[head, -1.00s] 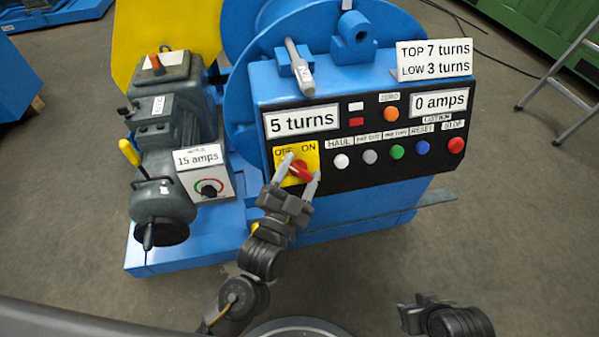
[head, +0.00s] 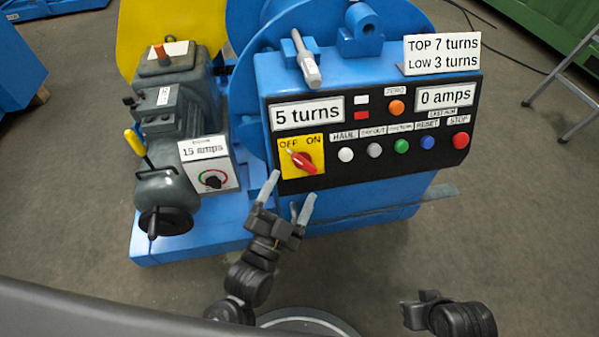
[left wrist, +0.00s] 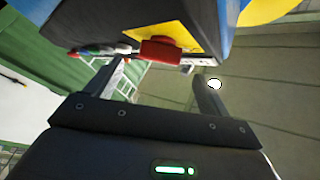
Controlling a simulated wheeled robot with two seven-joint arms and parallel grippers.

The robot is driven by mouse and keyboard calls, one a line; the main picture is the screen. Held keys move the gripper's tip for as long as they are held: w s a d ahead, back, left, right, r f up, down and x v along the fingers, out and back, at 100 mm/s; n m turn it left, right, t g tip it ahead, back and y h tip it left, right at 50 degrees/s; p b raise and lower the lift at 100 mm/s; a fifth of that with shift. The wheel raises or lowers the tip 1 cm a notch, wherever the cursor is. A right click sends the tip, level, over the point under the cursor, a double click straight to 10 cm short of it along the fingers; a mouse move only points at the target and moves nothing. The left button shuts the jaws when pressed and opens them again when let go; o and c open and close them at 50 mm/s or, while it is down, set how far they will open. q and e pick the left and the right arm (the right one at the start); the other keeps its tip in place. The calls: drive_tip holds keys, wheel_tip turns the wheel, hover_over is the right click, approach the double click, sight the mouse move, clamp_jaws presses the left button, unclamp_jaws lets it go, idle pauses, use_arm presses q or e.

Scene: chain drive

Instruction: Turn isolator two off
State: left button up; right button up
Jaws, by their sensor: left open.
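The isolator is a red rotary handle (head: 304,162) on a yellow plate (head: 316,148) marked OFF and ON, at the left end of the black control panel. The handle lies slanted, its upper-left end with a pale mark towards OFF. My left gripper (head: 293,184) is open and empty just below the plate, apart from the handle. In the left wrist view the red handle (left wrist: 160,50) shows beyond the open left fingers (left wrist: 158,78). My right gripper (head: 412,315) is low at the right; its jaws are unclear.
Haul, pay out, reset and stop buttons run right of the isolator; the red stop button (head: 461,140) is farthest right. Displays read 5 turns (head: 307,112) and 0 amps (head: 445,96). A grey motor (head: 170,110) stands left. Floor in front is free.

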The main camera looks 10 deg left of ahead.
use_arm(q)
drive_tip(key=v, duration=0.4)
idle(0.5)
